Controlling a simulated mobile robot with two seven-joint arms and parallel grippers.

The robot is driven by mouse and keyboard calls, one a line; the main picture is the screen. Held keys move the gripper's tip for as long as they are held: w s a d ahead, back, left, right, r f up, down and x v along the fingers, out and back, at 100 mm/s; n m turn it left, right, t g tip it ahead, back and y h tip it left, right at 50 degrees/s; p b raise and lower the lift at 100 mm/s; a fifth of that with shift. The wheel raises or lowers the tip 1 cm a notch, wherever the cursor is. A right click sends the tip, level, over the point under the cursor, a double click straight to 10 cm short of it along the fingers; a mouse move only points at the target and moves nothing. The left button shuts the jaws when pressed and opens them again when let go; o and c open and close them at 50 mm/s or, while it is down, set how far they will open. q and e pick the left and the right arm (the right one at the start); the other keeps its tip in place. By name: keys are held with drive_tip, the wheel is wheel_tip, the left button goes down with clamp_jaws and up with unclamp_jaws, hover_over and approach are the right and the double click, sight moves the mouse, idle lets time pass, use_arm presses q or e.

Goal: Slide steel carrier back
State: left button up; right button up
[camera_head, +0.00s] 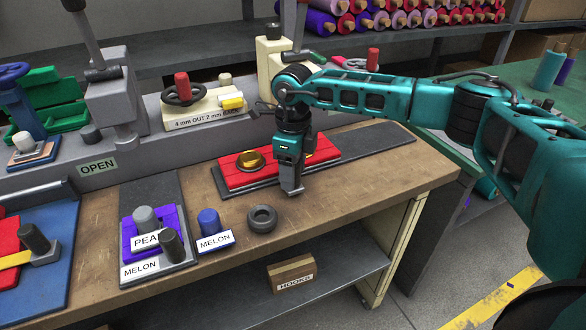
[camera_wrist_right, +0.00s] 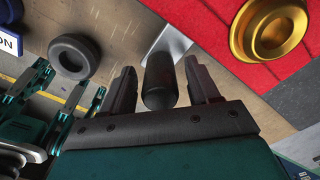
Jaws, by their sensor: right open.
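My right gripper (camera_head: 290,188) points down at the front edge of the red felt (camera_head: 233,174) on the bench. A grey steel tab (camera_wrist_right: 173,38) with an upright black knob (camera_wrist_right: 160,82) juts out from beside the red felt; it appears to be the steel carrier's handle. In the right wrist view, the open fingers (camera_wrist_right: 159,88) stand on either side of the knob, with small visible gaps. In the head view the gripper hides the knob. A brass weight (camera_head: 251,161) sits on the felt; it also shows in the wrist view (camera_wrist_right: 274,27). My left gripper is not in view.
A dark grey track (camera_head: 375,143) runs right of the red felt. A black ring (camera_head: 262,218) lies in front on the bench. A blue knob (camera_head: 208,221) labelled MELON and a purple stack (camera_head: 180,222) stand left. A long grey machine bed (camera_head: 200,148) lies behind.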

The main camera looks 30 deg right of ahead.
clamp_jaws()
idle(0.6)
drive_tip(key=shift+d, duration=0.1)
